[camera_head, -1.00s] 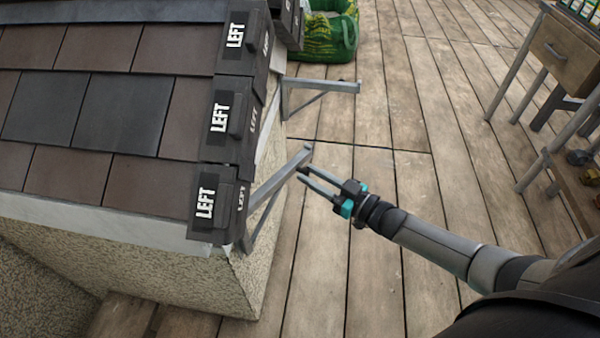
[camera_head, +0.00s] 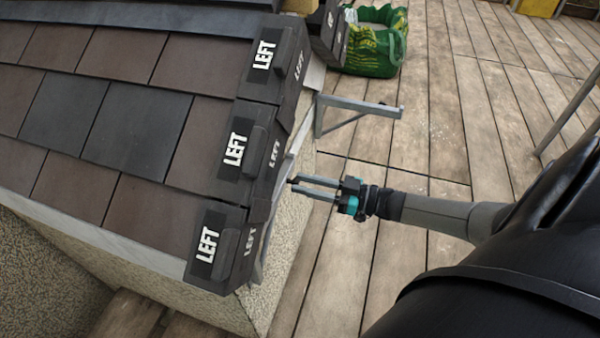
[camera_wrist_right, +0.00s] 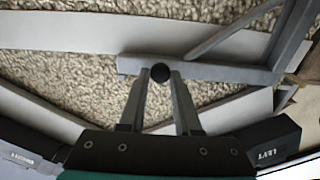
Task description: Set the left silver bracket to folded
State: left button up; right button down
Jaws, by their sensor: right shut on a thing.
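The near silver bracket (camera_wrist_right: 225,72) shows in the right wrist view, with its arm, slanted brace and upright close against the rough stucco wall. A round black knob (camera_wrist_right: 160,73) sits near the arm's end. My right gripper (camera_head: 292,185) is at the wall beside the tiles marked LEFT; in the right wrist view its two fingertips (camera_wrist_right: 160,75) are shut on the knob, one on each side. In the head view the near bracket is mostly hidden under the tile edge. The far silver bracket (camera_head: 360,108) stands straight out from the wall. My left gripper is not in view.
The roof tiles (camera_head: 136,128) and LEFT edge tiles (camera_head: 235,150) overhang close to my right gripper. A green bag (camera_head: 375,50) stands on the wooden deck (camera_head: 430,130) beyond the far bracket. The deck right of the wall is mostly clear.

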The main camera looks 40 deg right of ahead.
jog(key=shift+w, duration=0.15)
jog(key=c, duration=0.6)
grip_release()
jog(key=shift+a, duration=0.1)
jog(key=shift+c, duration=0.2)
pick_arm(q)
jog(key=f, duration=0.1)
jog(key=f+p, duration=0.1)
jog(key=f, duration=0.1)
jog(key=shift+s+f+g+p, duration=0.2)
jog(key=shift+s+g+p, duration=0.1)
jog(key=shift+p, duration=0.05)
pick_arm(e)
jog(key=v, duration=1.5)
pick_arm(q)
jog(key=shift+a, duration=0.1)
